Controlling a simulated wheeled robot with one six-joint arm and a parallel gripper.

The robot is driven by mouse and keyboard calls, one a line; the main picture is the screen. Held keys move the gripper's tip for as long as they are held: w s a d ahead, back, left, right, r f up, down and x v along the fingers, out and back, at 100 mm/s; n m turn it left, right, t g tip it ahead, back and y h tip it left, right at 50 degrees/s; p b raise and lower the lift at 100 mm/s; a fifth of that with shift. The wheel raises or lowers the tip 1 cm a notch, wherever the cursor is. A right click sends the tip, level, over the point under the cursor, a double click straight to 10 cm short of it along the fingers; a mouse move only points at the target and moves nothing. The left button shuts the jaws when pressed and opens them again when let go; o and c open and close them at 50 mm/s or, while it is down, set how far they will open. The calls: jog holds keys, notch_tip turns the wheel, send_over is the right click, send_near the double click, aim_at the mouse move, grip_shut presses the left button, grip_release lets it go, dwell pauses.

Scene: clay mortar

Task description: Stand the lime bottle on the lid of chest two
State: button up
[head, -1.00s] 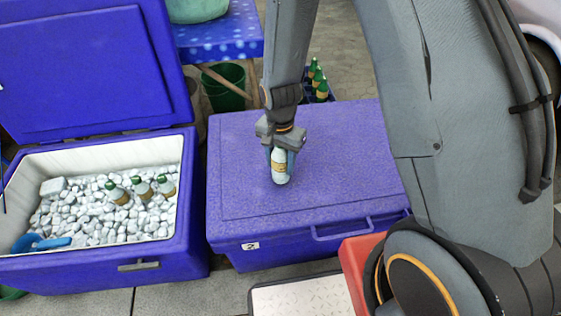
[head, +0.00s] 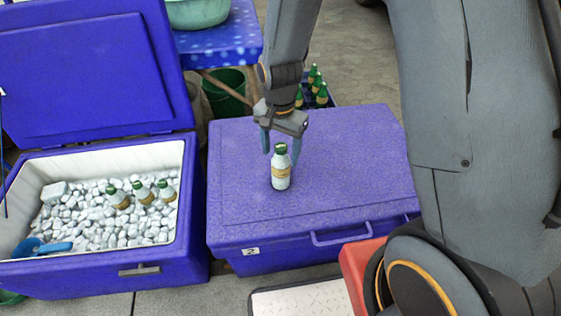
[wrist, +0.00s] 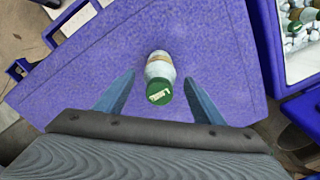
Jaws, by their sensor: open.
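The lime bottle (head: 281,169), pale with a green cap and a tan label, stands upright on the lid of chest two (head: 340,170), a closed blue chest marked with a "2" tag. My gripper (head: 282,146) is open, above and just behind the bottle, with its fingers apart from it. In the wrist view the bottle (wrist: 160,75) stands beyond and between the two open fingertips (wrist: 158,85), its cap lettered. The purple-blue lid (wrist: 215,50) spreads around it.
An open blue chest (head: 190,215) at left holds ice, several pale lumps, a blue scoop (head: 50,247) and green-capped bottles (head: 141,192). A crate of green bottles (head: 318,85) stands behind chest two. A red box (head: 355,265) is at its front right. The lid around the bottle is clear.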

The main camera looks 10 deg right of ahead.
notch_tip(320, 180, up, 5)
jog(key=shift+d+r, duration=0.1)
jog(key=s+d+r+n, duration=0.6)
jog(key=s+d+r, duration=0.5)
jog(key=s+r, duration=0.2)
jog(key=shift+s+d+r+n, duration=0.3)
jog(key=shift+s+d+n, duration=0.1)
jog(key=shift+s, duration=0.55)
jog(key=shift+r+p, duration=0.1)
jog(key=shift+p, duration=0.25)
jog(key=shift+n, duration=0.4)
jog(key=r+p, duration=0.1)
jog(key=p, duration=0.2)
jog(key=a+r+p, duration=0.1)
jog(key=r+p, duration=0.1)
jog(key=p, duration=0.1)
jog(key=s+r+p, duration=0.1)
jog(key=r+p, duration=0.1)
jog(key=p, duration=0.1)
jog(key=shift+a+r, duration=0.1)
jog(key=shift+a, duration=0.1)
jog(key=shift+d, duration=0.1)
